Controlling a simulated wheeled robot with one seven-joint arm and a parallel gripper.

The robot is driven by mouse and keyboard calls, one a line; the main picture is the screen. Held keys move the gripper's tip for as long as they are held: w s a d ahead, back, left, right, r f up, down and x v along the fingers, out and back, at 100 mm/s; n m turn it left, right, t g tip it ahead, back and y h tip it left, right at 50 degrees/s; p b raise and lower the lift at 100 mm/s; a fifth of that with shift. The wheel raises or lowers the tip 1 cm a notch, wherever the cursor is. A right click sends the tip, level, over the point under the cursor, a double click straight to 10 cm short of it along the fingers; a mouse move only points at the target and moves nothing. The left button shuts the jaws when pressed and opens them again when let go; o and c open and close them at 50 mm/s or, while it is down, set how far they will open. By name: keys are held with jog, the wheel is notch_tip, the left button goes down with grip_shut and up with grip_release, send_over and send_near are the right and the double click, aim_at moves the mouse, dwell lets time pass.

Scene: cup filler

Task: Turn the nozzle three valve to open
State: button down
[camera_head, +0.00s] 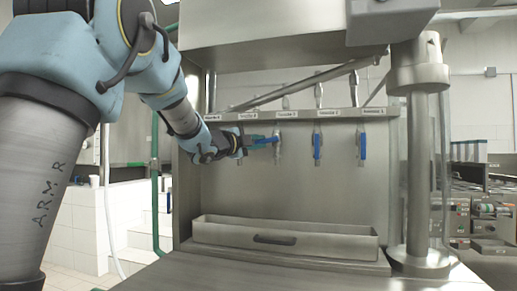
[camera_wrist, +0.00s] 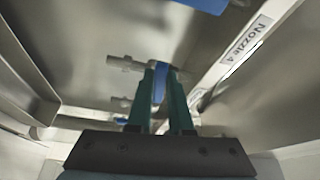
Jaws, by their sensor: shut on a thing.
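My gripper (camera_head: 252,141) is at the front of the steel filling machine, shut on the blue handle (camera_head: 268,140) of a valve. That handle sticks out roughly level, to the left of its silver valve body (camera_head: 277,151). In the wrist view the teal fingers (camera_wrist: 161,75) stand on both sides of the blue handle (camera_wrist: 159,84). The label above this valve (camera_head: 287,114) is too small to read in the head view. In the wrist view a label reading "Nozzle 4" (camera_wrist: 246,45) shows at the upper right.
Two other valves with blue handles hanging down stand to the right, one near (camera_head: 317,146) and one farther right (camera_head: 362,146). A steel drip tray (camera_head: 283,228) lies below the valves. A thick steel post (camera_head: 419,170) stands at the right. The space under the valves is clear.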

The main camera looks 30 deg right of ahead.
jog(key=shift+s+d+f+n+t+y+b, duration=0.45)
jog(key=shift+n+t+b, duration=0.95)
jog(key=shift+n+b, duration=2.1)
jog(key=shift+s+d+f+n+t+y+b, duration=0.15)
jog(key=shift+s+d+f+n+t+b, duration=0.95)
jog(key=shift+n+b, duration=2.4)
jog(key=shift+w+d+f+n+t+y+b, duration=0.1)
jog(key=shift+f+n+t+y+b, duration=0.3)
jog(key=shift+n+t+b, duration=2.2)
jog(key=shift+n+g+b, duration=0.8)
jog(key=shift+g+b, duration=0.1)
jog(key=shift+b, duration=0.2)
jog(key=shift+s, duration=0.1)
jog(key=c, duration=0.8)
grip_release()
jog(key=shift+r, duration=0.1)
jog(key=shift+a, duration=0.1)
